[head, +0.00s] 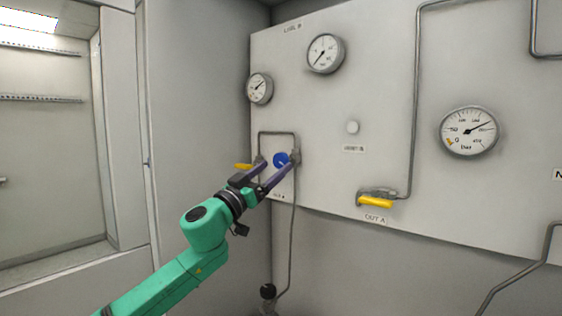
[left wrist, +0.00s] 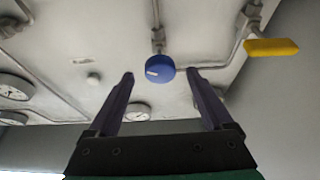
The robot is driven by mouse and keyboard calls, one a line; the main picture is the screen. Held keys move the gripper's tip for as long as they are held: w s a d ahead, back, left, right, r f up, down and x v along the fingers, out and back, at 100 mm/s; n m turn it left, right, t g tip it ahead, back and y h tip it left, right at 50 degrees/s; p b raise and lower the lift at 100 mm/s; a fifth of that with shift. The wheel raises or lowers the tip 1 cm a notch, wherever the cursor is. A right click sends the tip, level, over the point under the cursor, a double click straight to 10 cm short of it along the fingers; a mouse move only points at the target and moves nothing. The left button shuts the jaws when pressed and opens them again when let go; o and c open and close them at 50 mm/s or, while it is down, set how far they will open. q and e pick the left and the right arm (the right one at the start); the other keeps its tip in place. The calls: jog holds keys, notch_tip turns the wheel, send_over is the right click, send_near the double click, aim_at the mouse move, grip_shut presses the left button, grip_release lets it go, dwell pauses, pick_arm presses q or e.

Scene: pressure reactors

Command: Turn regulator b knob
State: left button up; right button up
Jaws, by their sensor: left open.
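A round blue knob (head: 281,159) with a white mark sits on the white panel in the head view, at the lower left of the panel. It also shows in the left wrist view (left wrist: 160,69), ahead of my fingers and roughly between their tips. My left gripper (head: 264,166) is open, with its two dark fingers pointing at the knob, one toward each side. In the left wrist view the fingers (left wrist: 161,83) are spread wider than the knob, and no contact shows. I cannot tell the exact gap in depth. My right gripper is not in view.
A yellow-handled valve (head: 243,166) is close to the left of my left gripper, and another yellow handle (head: 374,202) is to the right. Pipes run around the knob. Gauges (head: 325,54) and a small white button (head: 352,127) are on the panel. Open space lies below the panel.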

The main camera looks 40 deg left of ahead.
aim_at(278, 163)
pick_arm(q)
jog(key=shift+w+r, duration=0.35)
jog(key=shift+r, duration=0.15)
jog(key=shift+w+a+r+p, duration=0.3)
jog(key=shift+w+r+p, duration=0.15)
jog(key=shift+w+p, duration=0.7)
jog(key=shift+p, duration=0.2)
jog(key=shift+w+d+f, duration=0.1)
jog(key=shift+w+d, duration=0.1)
jog(key=shift+w, duration=0.25)
grip_shut()
